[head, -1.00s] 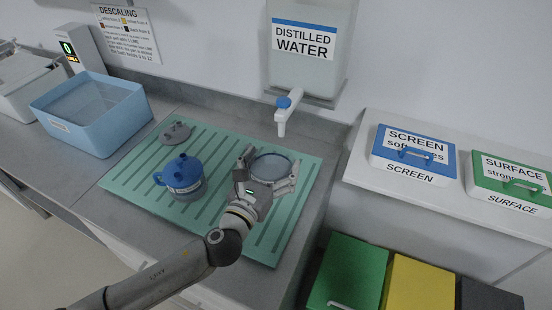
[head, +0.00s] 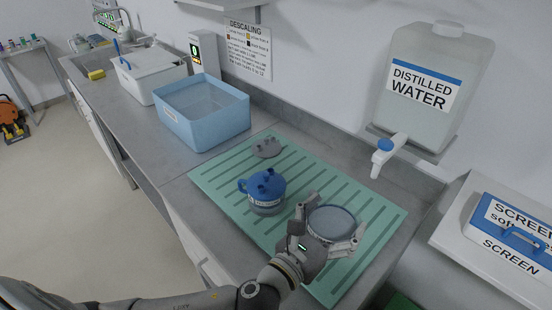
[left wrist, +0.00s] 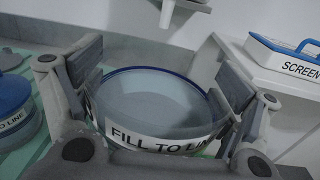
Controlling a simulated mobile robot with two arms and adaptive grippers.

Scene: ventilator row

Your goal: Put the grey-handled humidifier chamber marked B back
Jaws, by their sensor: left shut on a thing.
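My left gripper (head: 329,226) is shut on a clear, round, open-topped chamber (head: 332,220), with a finger on each side of it. In the left wrist view the chamber (left wrist: 152,98) has a dark blue rim and a "FILL TO LINE" label. It is over the right part of the green mat; I cannot tell whether it touches it. No B mark or grey handle shows on it. A grey lid-like piece (head: 267,148) lies at the mat's back left. A blue-lidded chamber (head: 266,188) with a blue handle stands left of my gripper. My right gripper is out of view.
The ribbed green mat (head: 222,185) lies on the grey counter. A blue tub (head: 215,130) and a white lidded box (head: 150,78) stand further left. A distilled water tank (head: 432,95) with a blue tap (head: 384,146) hangs behind right.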

